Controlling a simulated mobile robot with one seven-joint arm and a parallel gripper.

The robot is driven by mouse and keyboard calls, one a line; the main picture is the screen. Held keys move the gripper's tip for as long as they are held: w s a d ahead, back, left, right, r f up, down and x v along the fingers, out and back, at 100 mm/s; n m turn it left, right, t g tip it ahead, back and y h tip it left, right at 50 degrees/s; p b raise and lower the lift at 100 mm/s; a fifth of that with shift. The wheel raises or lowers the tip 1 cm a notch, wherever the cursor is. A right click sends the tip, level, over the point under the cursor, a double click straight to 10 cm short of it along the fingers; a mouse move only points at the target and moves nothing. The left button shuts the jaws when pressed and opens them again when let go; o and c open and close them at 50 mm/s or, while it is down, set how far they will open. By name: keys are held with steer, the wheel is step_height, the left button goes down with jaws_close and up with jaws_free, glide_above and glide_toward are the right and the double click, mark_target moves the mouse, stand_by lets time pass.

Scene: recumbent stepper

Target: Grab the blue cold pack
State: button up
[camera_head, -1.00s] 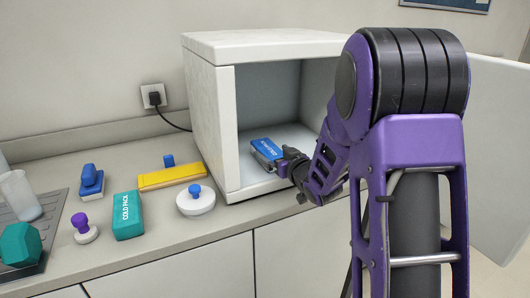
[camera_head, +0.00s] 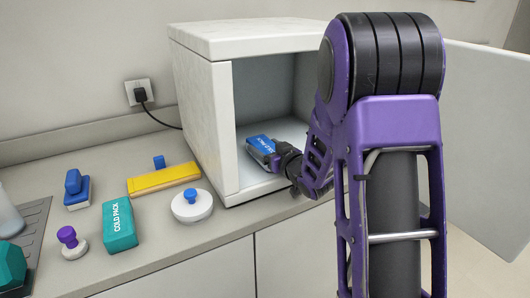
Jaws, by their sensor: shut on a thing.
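The blue cold pack (camera_head: 261,144) is inside the open white box-shaped cabinet, near its front opening, with pale lettering on its top. My gripper (camera_head: 274,160) reaches in from the right and is shut on the near right end of the blue pack. The fingertips are small and partly hidden by the pack and the wrist. I cannot tell whether the pack is clear of the cabinet floor.
The white cabinet (camera_head: 222,125) stands on the counter, its door (camera_head: 490,140) swung open at right. A teal cold pack (camera_head: 119,224), yellow block (camera_head: 163,179), white round lidded item (camera_head: 192,206), purple-knobbed stamp (camera_head: 72,243) and blue stamp (camera_head: 77,189) stand left of it.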

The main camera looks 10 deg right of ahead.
steer(key=c, duration=1.2)
steer(key=shift+r, duration=0.15)
